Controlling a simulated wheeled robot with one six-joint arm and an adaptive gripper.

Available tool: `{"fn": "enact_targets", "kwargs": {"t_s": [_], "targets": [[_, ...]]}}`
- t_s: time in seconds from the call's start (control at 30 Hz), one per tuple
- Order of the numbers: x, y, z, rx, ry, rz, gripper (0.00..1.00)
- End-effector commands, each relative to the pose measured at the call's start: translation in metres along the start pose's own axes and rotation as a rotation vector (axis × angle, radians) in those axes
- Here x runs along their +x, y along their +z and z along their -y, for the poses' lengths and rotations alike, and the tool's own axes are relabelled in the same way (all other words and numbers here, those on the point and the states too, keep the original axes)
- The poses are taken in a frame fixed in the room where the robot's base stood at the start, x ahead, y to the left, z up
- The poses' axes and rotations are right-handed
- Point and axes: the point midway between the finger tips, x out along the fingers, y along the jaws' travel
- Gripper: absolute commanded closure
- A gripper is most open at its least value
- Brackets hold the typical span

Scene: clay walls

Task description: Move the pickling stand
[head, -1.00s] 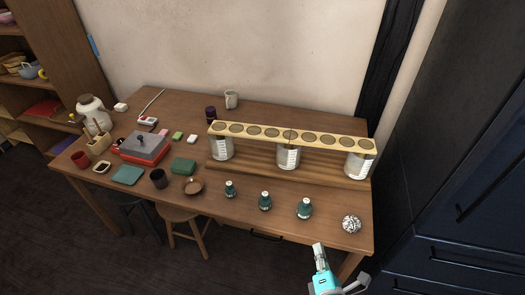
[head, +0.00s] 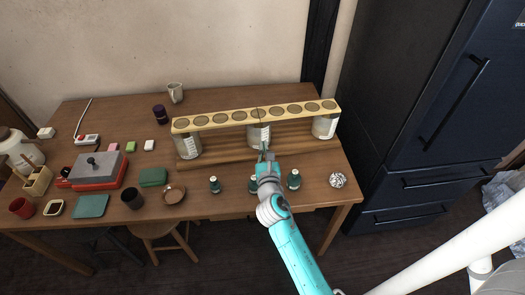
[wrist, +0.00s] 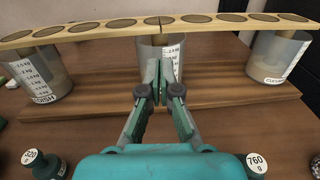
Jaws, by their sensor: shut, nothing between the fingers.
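The pickling stand shows as a pale wooden bar (head: 220,121) with a row of round dark spots, set above three clear graduated jars on a brown wooden base (head: 215,162). The left jar (head: 188,146), middle jar (head: 258,134) and right jar (head: 324,127) stand upright under the bar. The bar also spans the top of the wrist view (wrist: 100,28), with a dark seam near its middle. My gripper (head: 265,149) is shut and empty, in front of the middle jar. In the wrist view its fingertips (wrist: 160,68) partly cover that jar (wrist: 176,50); contact cannot be told.
Three teal weights stand along the front: left (head: 214,185), middle (head: 252,184) partly behind my arm, right (head: 294,180). A crumpled silver ball (head: 337,180) lies at the right. A brown dish (head: 173,194) and red-and-grey box (head: 95,170) are left. A dark fridge (head: 420,90) bounds the right.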

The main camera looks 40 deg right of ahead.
Motion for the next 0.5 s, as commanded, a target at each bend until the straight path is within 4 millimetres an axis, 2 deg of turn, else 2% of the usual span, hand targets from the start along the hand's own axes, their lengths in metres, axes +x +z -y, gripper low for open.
{"fn": "enact_targets", "kwargs": {"t_s": [0.3,0.5], "targets": [[0.058,0.001,0.0,0.002,0.0,0.001,1.0],[0.086,0.001,0.0,0.001,0.0,0.001,1.0]]}}
